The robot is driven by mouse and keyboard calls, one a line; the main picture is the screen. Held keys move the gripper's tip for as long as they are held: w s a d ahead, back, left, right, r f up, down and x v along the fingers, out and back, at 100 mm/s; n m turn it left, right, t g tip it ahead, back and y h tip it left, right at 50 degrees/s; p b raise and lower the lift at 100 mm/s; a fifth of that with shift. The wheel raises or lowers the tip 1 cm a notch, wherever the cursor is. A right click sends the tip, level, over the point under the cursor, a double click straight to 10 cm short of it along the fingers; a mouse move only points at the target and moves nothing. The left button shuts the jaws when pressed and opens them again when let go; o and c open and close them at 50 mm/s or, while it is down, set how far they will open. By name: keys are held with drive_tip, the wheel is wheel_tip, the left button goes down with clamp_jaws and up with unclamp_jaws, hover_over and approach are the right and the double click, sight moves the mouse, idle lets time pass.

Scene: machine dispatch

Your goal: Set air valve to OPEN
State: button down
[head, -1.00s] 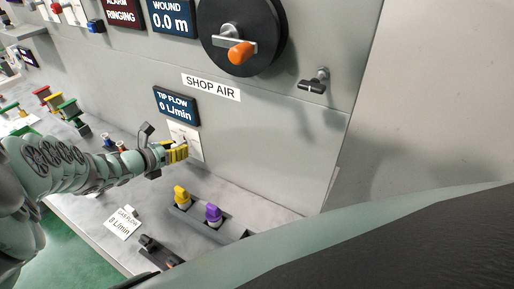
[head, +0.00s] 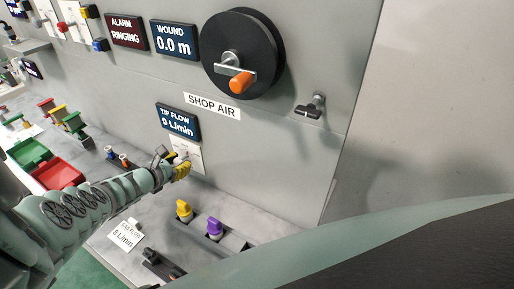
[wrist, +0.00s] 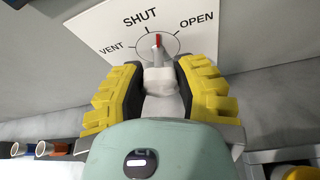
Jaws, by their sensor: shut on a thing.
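The air valve (wrist: 158,54) shows in the wrist view on a white plate (wrist: 102,38) marked VENT, SHUT and OPEN. Its red-tipped pointer is turned up close to SHUT, a little to the right of that mark and well short of OPEN. My gripper (wrist: 158,80) has its yellow-padded fingers on both sides of the pale valve handle, shut on it. In the head view my gripper (head: 181,168) is at the plate (head: 193,156) under the TIP FLOW display (head: 178,121), which reads 0 L/min. The handle is hidden there.
Yellow (head: 184,209) and purple (head: 214,228) knobs stand on the bench below right of my gripper. Blue- and orange-ended tubes lie left in the wrist view. A reel with an orange handle (head: 241,82) and a small black-handled tap (head: 308,111) are higher on the panel.

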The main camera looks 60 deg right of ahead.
drive_tip(key=shift+s+m+t, duration=0.15)
drive_tip(key=shift+m+t, duration=0.45)
drive_tip(key=shift+m, duration=0.3)
drive_tip(key=shift+f+m+t+b, duration=0.2)
drive_tip(key=shift+m+t+b, duration=0.5)
drive_tip(key=shift+b, duration=0.4)
drive_tip(key=shift+m+t+h+b, duration=0.3)
drive_tip(key=shift+m+t+b, duration=0.1)
drive_tip(key=shift+m+b, duration=0.75)
drive_tip(key=shift+r+b, duration=0.1)
drive_tip(key=shift+b, duration=0.25)
drive_tip(key=c, duration=0.6)
unclamp_jaws()
drive_tip(key=shift+r, duration=0.1)
drive_tip(key=shift+a, duration=0.1)
